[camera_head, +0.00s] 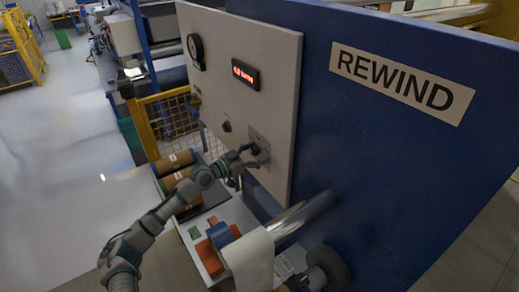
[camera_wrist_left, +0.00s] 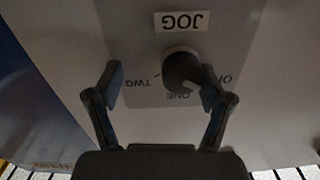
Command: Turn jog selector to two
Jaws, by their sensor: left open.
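The jog selector is a dark round knob on a grey plate (camera_wrist_left: 140,30) labelled JOG, which appears upside down in the left wrist view. The knob (camera_wrist_left: 182,70) has a light mark on its lower-right side, near ONE and the partly hidden label at the right. TWO is printed left of the knob. My left gripper (camera_wrist_left: 163,84) is open, with one finger on each side of the knob and a visible gap at the left finger. In the head view the left gripper (camera_head: 248,160) is at the panel, partly covering the selector (camera_head: 255,149). My right gripper is not in view.
The pale control panel (camera_head: 235,55) also carries a gauge (camera_head: 196,51), a red-lit display (camera_head: 245,75) and another small knob (camera_head: 227,126). A blue REWIND machine wall (camera_head: 400,160) stands to the right. A shiny roller (camera_head: 305,215) and white film lie below the panel.

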